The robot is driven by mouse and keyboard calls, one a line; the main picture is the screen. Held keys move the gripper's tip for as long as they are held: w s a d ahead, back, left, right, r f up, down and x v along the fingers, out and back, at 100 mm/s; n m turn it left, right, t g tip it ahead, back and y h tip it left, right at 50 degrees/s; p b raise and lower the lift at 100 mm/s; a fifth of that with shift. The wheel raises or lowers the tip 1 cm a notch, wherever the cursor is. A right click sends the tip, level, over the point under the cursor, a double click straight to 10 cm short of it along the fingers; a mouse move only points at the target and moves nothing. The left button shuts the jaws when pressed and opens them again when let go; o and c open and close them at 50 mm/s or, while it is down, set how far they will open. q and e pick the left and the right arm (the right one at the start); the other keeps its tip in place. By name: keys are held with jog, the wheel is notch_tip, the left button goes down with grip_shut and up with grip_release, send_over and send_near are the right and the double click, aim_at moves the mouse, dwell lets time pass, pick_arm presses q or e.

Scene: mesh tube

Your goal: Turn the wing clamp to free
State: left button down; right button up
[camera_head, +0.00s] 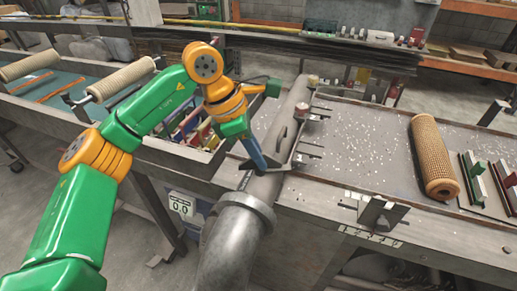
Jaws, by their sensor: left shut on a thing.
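My left arm, green and orange, comes in from the left and bends down over the grey pipe (291,112). My left gripper (262,166) is at the pipe's near end, just above the flanged elbow (240,212). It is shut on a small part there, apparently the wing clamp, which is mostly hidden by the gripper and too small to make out. I cannot tell how far the clamp is turned. My right gripper is not in view.
A tan mesh tube (432,155) lies on the speckled bench (365,135) at right, beside green-and-red blocks (474,178). A metal bracket (383,213) stands at the bench's front edge. Mesh rolls (121,78) lie at left. The bench middle is clear.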

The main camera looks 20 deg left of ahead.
pick_arm(q)
jog(key=m+p, duration=0.1)
jog(key=m+g+p, duration=0.1)
jog(key=m, duration=0.1)
jog(key=shift+w+r, duration=0.1)
jog(key=shift+r, duration=0.1)
jog(key=shift+f+m+g+p, duration=0.1)
jog(key=shift+m+g+p, duration=0.35)
jog(key=shift+m, duration=0.45)
jog(key=c, duration=1)
grip_release()
jog(key=shift+f, duration=0.1)
jog(key=shift+o, duration=0.2)
jog(key=shift+a+r, duration=0.15)
jog(key=shift+r, duration=0.1)
jog(key=v, duration=0.6)
jog(key=shift+r+b, duration=0.25)
jog(key=shift+b, duration=0.05)
